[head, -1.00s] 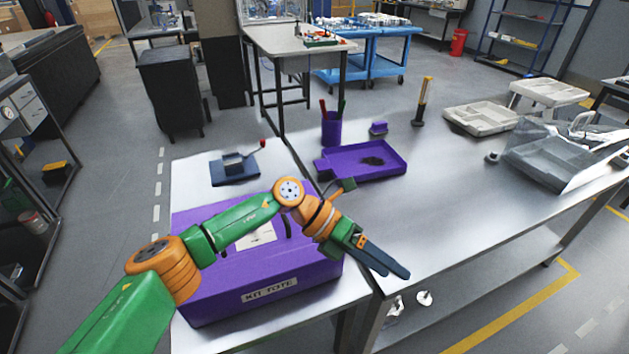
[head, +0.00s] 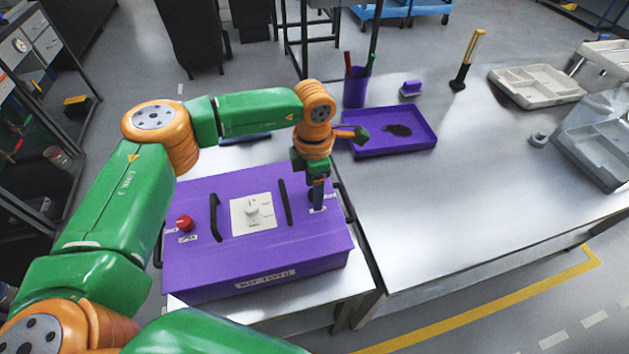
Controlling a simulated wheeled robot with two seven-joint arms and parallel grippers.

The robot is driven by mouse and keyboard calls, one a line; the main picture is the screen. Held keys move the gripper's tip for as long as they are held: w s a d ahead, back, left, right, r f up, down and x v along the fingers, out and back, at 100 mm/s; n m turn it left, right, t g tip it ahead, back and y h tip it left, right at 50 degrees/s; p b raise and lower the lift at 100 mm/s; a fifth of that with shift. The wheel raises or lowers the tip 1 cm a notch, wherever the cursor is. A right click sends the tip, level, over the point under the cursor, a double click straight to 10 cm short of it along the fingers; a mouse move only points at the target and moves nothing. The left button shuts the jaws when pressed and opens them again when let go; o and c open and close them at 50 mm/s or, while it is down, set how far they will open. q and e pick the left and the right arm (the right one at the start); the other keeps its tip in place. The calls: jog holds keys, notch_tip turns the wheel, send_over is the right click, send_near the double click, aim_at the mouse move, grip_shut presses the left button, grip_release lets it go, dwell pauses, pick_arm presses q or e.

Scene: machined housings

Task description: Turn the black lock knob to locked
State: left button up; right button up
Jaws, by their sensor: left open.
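The purple kit tote (head: 190,265) stands on the metal table with its top facing up. My left gripper (head: 318,204) points down over the right part of the tote's top, open, with its fingertips close to the surface. A dark shape (head: 311,194) beside the fingers looks like the black lock knob. The fingers hide most of it, so its setting and any contact cannot be told. A small white label (head: 329,197) shows beside the fingers. My right gripper is not in view.
The tote's top also has a red knob (head: 184,223), a white dial plate (head: 240,222) and two black handles (head: 214,218). Behind the tote are a purple tray (head: 425,145) and a purple pen cup (head: 355,90).

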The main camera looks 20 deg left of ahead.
pick_arm(q)
jog(key=shift+w+f, duration=0.2)
jog(key=shift+s+r, duration=0.1)
jog(key=shift+s, duration=0.05)
jog(key=c, duration=0.9)
grip_shut()
